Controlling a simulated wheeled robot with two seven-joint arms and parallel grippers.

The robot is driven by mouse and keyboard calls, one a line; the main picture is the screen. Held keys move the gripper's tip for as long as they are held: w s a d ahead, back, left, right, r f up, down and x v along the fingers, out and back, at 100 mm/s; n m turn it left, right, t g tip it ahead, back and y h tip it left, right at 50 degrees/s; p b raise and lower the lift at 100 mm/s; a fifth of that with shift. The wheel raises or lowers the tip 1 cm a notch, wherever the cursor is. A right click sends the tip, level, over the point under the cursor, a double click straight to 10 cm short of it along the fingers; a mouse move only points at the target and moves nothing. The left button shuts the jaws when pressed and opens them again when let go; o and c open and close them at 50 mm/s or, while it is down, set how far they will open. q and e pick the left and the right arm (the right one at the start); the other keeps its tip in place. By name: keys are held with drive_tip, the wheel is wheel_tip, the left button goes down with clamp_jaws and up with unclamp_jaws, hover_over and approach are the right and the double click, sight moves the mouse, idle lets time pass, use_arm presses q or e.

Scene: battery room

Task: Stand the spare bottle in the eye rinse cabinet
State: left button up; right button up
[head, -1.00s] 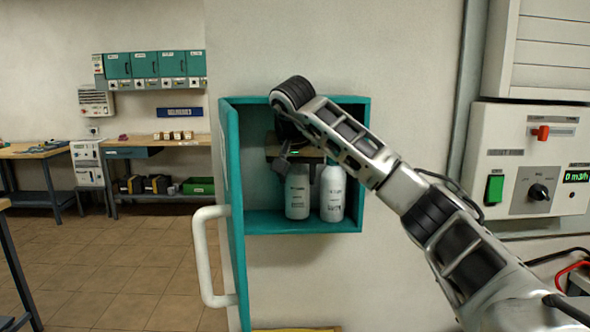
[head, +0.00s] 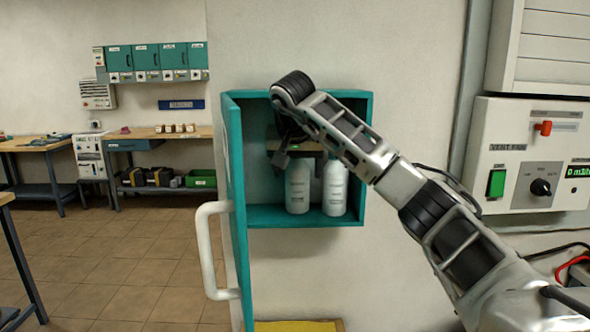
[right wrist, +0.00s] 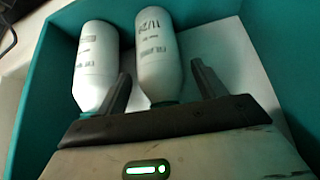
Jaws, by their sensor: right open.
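The eye rinse cabinet (head: 233,160) is a teal wall box with its door swung open to the left. Two white labelled bottles stand upright side by side on its floor, a left one (head: 298,188) and a right one (head: 335,188). My right gripper (head: 299,163) is inside the cabinet, reaching down at the top of the left bottle. In the right wrist view its open fingers (right wrist: 163,88) lie on either side of one bottle (right wrist: 159,58), with the other bottle (right wrist: 96,65) outside them. Whether a finger touches the bottle cannot be told. My left gripper is out of view.
A white door handle (head: 207,250) juts out at the left. A control panel (head: 528,155) with a green switch is on the wall at right. A yellow surface (head: 295,326) shows below the cabinet. Workbenches (head: 160,140) stand far behind at left.

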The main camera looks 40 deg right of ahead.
drive_tip(key=v, duration=0.5)
drive_tip(key=shift+w, duration=0.1)
drive_tip(key=s+a, duration=0.8)
drive_tip(key=shift+s+a, duration=0.2)
drive_tip(key=shift+a, duration=0.15)
